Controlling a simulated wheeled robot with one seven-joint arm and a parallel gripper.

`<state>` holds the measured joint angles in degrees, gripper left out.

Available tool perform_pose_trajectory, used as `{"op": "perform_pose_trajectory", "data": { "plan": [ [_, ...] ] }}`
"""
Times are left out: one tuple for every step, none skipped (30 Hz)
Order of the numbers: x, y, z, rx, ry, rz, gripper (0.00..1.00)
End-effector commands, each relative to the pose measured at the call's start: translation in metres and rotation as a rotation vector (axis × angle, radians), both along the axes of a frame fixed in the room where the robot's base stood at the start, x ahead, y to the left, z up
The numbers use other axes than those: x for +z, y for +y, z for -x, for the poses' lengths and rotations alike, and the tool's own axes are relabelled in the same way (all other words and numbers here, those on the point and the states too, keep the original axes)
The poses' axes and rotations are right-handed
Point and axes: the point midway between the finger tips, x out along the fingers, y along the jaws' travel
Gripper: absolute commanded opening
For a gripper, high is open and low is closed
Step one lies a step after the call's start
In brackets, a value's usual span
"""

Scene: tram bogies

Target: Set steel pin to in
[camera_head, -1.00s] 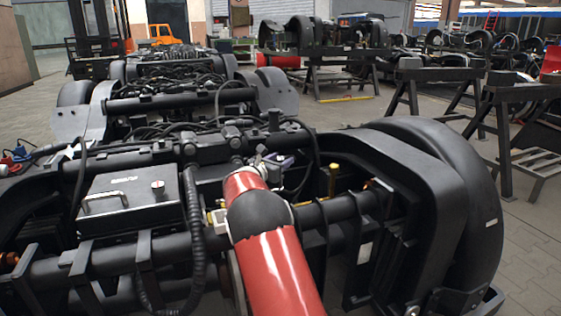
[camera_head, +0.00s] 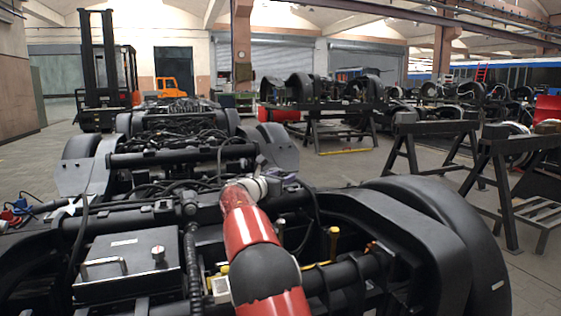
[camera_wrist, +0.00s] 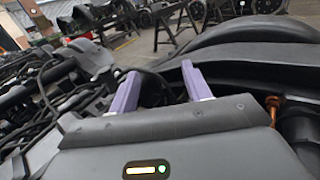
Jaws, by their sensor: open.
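My gripper (camera_head: 272,172) shows small at the end of my red and black arm, above the near bogie. In the wrist view its two purple fingers (camera_wrist: 160,86) stand apart with nothing between them. A short silver-topped post (camera_head: 281,226) stands on the near bogie just right of my arm; it may be the steel pin, but I cannot tell for sure. A brass-coloured upright pin (camera_head: 333,242) stands farther right, near the wheel cover. The gripper is above and apart from both. A copper-coloured fitting (camera_wrist: 273,108) shows at the right in the wrist view.
A grey box (camera_head: 125,262) with a handle and silver knob sits on the bogie at left. Black hoses and the wheel cover (camera_head: 440,235) surround the work area. Black trestles (camera_head: 432,150) stand at right. A forklift (camera_head: 105,85) is at the back left.

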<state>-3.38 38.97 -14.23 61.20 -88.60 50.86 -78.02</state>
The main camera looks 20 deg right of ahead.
Motion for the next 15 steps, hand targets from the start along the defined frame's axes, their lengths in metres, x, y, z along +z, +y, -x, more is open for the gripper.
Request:
{"op": "perform_pose_trajectory", "data": {
  "plan": [
    [0.013,0.0,0.0,0.0,-0.003,0.001,0.48],
    [0.018,0.0,0.0,0.0,-0.002,0.0,0.48],
    [0.024,0.0,0.0,0.0,-0.002,0.0,0.48],
    [0.028,0.0,0.0,0.0,-0.001,0.0,0.48],
    [0.031,0.0,0.0,0.0,-0.001,0.0,0.48],
    [0.035,0.0,0.0,0.0,-0.001,-0.001,0.48],
    [0.037,0.0,0.0,0.0,0.0,0.0,0.48],
    [0.039,0.0,0.0,0.0,0.0,0.0,0.48],
    [0.04,0.0,0.0,0.001,0.001,0.001,0.48],
    [0.041,0.0,0.0,0.001,0.001,0.001,0.48],
    [0.042,0.0,0.0,0.001,0.001,0.001,0.48],
    [0.042,0.0,0.0,0.001,0.001,0.001,0.48],
    [0.043,0.0,0.0,0.001,0.001,0.001,0.48],
    [0.042,0.0,0.0,0.001,0.001,0.001,0.48],
    [0.042,0.0,0.0,0.001,0.001,0.001,0.48]
  ]
}}
